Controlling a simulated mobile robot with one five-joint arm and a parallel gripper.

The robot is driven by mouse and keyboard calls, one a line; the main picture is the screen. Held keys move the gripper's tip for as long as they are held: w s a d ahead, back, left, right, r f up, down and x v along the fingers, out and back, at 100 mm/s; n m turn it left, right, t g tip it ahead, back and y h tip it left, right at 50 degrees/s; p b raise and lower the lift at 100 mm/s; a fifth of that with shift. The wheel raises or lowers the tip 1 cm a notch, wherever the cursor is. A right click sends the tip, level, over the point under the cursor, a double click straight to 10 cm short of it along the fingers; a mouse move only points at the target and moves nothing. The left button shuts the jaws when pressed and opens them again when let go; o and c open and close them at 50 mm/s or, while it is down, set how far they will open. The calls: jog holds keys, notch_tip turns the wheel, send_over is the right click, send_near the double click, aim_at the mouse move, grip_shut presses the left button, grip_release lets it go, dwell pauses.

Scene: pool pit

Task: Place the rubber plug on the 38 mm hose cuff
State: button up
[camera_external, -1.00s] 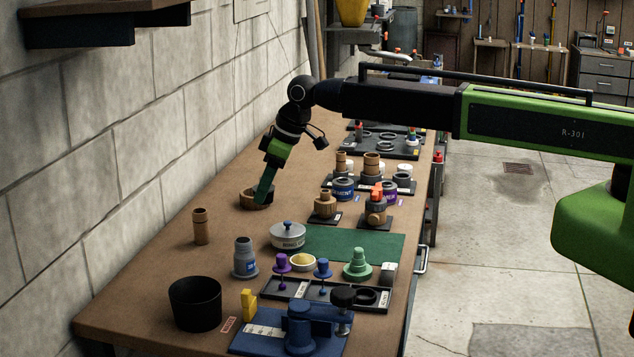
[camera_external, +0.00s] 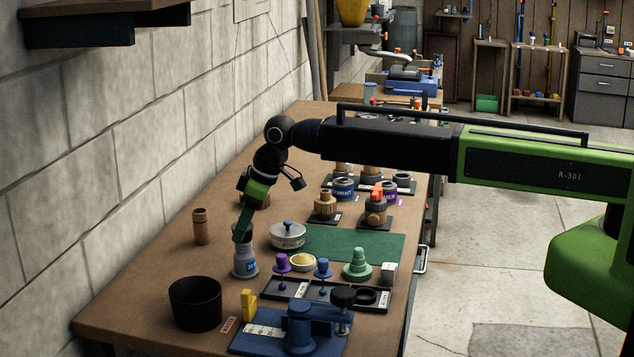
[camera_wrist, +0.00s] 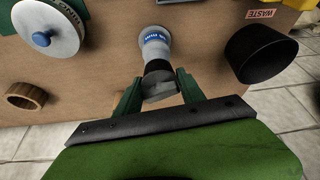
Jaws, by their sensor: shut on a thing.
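A grey cuff-like fitting with a blue label (camera_external: 245,265) stands upright on the bench; I take it as the 38 mm hose cuff, though its label is too small to read. It also shows in the wrist view (camera_wrist: 155,38). My gripper (camera_external: 240,238) is at the top of this fitting. In the wrist view my gripper (camera_wrist: 158,92) is shut on a dark grey piece (camera_wrist: 160,87), which I take as the rubber plug. The plug lines up with the fitting's mouth. I cannot tell whether they touch.
A black waste bin (camera_external: 195,304) stands in front left, a brown cylinder (camera_external: 201,227) left, and a white lidded pot (camera_external: 287,237) right. Trays of small parts (camera_external: 330,297) fill the front right.

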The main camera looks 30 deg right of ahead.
jog(key=shift+f, duration=0.15)
jog(key=o, duration=1.4)
jog(key=shift+r+p, duration=0.35)
jog(key=shift+r, duration=0.1)
jog(key=p+v, duration=1)
jog(key=v, duration=0.1)
jog(key=shift+s+d+r, duration=0.1)
jog(key=shift+r, duration=0.05)
